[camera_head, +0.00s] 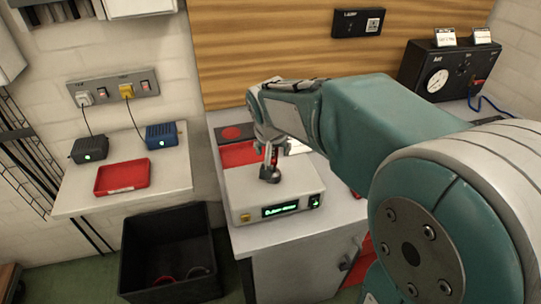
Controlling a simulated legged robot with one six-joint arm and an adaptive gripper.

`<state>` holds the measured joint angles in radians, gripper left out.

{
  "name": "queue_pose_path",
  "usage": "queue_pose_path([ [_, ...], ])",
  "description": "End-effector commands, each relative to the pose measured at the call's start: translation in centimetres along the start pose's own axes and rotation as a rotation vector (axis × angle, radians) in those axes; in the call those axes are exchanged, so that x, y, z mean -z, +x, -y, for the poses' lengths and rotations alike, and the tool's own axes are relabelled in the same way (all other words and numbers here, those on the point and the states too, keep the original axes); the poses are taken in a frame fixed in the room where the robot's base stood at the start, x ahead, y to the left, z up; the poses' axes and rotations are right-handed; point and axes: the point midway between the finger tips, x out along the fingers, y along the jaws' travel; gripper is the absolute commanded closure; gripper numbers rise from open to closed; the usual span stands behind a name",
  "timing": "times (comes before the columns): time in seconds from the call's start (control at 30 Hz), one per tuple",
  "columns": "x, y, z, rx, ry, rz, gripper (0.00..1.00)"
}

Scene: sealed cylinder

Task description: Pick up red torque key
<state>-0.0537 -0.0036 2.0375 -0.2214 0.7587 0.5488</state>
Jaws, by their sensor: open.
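A small red upright piece (273,157), which looks like the red torque key, shows above a dark round knob (270,174) on top of a light grey box (305,189) with a green display. My gripper (268,148) is right over the box, at the upper part of the red piece. Its jaws are open, but its fingers are small and partly hidden by my own arm. I cannot tell whether the fingers touch the red piece.
A red tray (240,155) and a dark panel with a red disc (231,133) lie behind the box. On the left shelf (168,187) are another red tray (122,176) and two small boxes. A black bin (169,246) stands below. A gauge box (446,73) is at right.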

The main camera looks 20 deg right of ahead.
Motion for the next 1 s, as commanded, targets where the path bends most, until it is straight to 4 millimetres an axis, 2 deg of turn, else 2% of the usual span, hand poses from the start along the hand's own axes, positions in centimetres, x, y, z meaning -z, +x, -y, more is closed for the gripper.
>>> queue_pose_path([
  [0.23, -0.1, 0.1, 0.4, -0.002, -0.001, -0.002, 0.26],
  [0.4, -0.1, 0.1, 0.5, -0.002, -0.001, -0.002, 1.0],
  [0.83, -0.1, 0.0, 0.4, -0.002, -0.001, -0.001, 1.0],
  [1.0, 0.6, -1.4, 0.4, -0.002, -0.001, -0.005, 1.0],
])
